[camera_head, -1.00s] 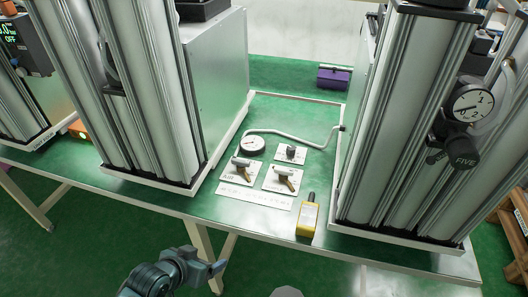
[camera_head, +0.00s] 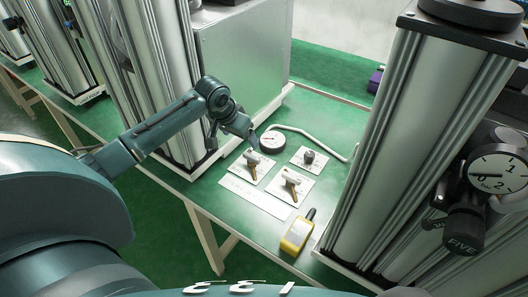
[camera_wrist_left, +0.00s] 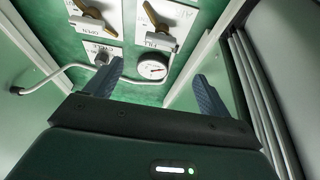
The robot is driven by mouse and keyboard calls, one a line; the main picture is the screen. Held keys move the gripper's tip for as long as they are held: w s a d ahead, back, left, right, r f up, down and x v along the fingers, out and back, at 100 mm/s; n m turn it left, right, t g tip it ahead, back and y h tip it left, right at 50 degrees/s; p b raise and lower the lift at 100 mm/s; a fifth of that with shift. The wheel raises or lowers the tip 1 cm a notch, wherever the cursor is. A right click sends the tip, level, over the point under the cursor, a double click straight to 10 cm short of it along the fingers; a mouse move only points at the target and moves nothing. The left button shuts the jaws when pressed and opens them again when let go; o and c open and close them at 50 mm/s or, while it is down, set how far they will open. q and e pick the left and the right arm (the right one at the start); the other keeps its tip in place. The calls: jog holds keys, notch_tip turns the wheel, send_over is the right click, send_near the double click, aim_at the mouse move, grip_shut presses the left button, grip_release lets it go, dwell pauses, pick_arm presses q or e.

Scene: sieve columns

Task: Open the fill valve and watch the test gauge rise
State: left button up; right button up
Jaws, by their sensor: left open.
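The test gauge (camera_head: 272,141), a round white dial with a black rim, lies on the green bench; it also shows in the left wrist view (camera_wrist_left: 152,68). Its reading is too small to tell. The fill valve (camera_head: 252,162) is the left of two brass-levered valves on white plates; in the left wrist view the valve (camera_wrist_left: 162,28) beside the gauge seems labelled FILL. Whether it is open cannot be told. My left gripper (camera_head: 246,133) is above the bench, near the gauge and fill valve. Its fingers (camera_wrist_left: 158,72) are open and empty. My right gripper is not in view.
A second brass-levered valve (camera_head: 290,186) and a small dark knob (camera_head: 309,156) sit on neighbouring plates. A pale tube (camera_head: 318,138) curves behind. A yellow handheld device (camera_head: 298,234) lies nearer the front. Tall columns with a side gauge (camera_head: 494,172) stand right; more columns stand left.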

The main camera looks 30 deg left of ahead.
aim_at(251, 156)
pick_arm(q)
jog(key=x, duration=1.3)
jog(key=shift+b, duration=0.4)
jog(key=shift+c, duration=0.5)
jog(key=c, duration=0.9)
